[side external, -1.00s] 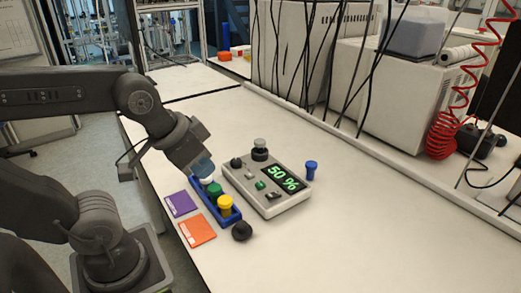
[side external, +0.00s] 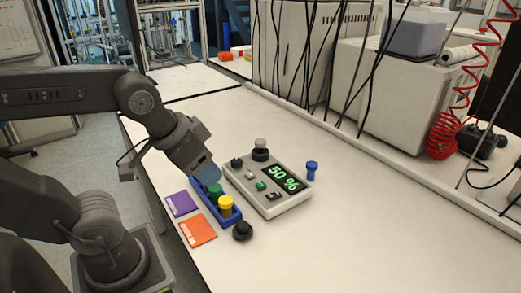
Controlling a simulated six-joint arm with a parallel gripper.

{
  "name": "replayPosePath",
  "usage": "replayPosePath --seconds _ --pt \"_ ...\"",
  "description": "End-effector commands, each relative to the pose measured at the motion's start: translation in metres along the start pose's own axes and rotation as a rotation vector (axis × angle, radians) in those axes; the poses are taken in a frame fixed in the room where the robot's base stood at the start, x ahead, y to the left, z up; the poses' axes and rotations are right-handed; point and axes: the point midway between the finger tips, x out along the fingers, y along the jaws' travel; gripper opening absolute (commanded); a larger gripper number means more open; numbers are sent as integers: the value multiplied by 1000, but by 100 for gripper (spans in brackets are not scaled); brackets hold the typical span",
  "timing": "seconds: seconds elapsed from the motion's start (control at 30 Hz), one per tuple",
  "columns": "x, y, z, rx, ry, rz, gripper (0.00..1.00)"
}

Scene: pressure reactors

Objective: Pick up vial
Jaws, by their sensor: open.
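A blue rack (side external: 231,219) on the bench holds a row of capped vials. The green-capped vial (side external: 215,190) and the yellow-capped vial (side external: 226,204) show in it. My gripper (side external: 208,178) is open and points down over the far end of the rack, beside the green cap. The blue fingers hide what stands at that end, so I cannot tell whether they are around a vial there. A separate blue-capped vial (side external: 312,169) stands on the bench, right of the reactor unit.
The grey reactor unit (side external: 262,205), reading 50 %, sits close right of the rack. A black round part (side external: 242,231) lies near the rack's front end. Purple (side external: 181,204) and orange (side external: 198,231) squares lie left. The bench (side external: 360,235) is clear at front right.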

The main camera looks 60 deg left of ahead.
Motion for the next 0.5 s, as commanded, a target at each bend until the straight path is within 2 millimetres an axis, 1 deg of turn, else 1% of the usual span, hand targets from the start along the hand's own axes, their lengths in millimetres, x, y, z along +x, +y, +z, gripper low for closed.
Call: replayPosePath --seconds 0.03,0.13,0.37,0.47,0.5 --pt "0 0 0 0 0 0 58" --pt "0 0 0 0 0 0 68" --pt "0 0 -1 -4 -1 -1 68" --pt "-1 -3 -11 -50 -15 -9 68" --pt "-2 -5 -18 -88 -25 -16 68"
